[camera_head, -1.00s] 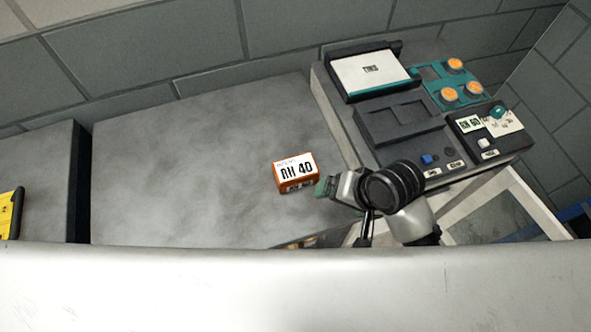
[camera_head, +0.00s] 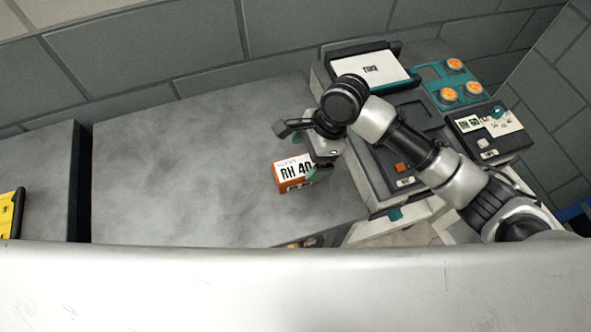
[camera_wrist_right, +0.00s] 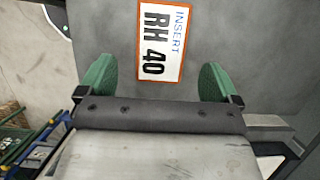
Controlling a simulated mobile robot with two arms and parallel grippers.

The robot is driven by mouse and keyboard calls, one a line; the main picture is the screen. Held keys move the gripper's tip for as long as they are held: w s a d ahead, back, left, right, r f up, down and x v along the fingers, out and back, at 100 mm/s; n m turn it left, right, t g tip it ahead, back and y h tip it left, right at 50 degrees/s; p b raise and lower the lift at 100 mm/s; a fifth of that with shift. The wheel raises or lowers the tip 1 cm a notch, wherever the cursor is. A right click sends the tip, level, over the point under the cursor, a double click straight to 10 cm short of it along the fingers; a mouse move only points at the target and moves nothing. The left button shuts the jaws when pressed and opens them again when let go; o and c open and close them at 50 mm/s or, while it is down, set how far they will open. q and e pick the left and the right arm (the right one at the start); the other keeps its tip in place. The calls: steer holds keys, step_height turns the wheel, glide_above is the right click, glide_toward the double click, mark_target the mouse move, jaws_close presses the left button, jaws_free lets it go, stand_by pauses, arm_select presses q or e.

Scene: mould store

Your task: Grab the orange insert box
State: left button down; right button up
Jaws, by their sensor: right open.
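The orange insert box (camera_head: 290,174) has a white top label reading "RH 40" and lies on the grey bench top. My right gripper (camera_head: 310,156) is open at the box's right side, covering part of its right end in the head view. In the right wrist view the box (camera_wrist_right: 161,40), labelled "INSERT RH 40", appears between the two green fingertips (camera_wrist_right: 156,76), with a visible gap on each side. I cannot tell how high the fingertips are above the bench. My left gripper is not in view.
A dark control console (camera_head: 467,122) with a screen, orange knobs and buttons stands right of the bench top, under my right arm. A grey brick wall (camera_head: 300,40) runs behind. The bench top (camera_head: 190,160) left of the box is clear. A yellow item (camera_head: 9,213) is at far left.

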mark_target(297, 167)
steer(key=shift+p+x, duration=0.4)
steer(key=shift+x, duration=2.75)
steer(key=shift+a+r, duration=0.1)
steer(key=shift+r, duration=0.05)
steer(key=c, duration=1.2)
steer(key=shift+c, duration=0.2)
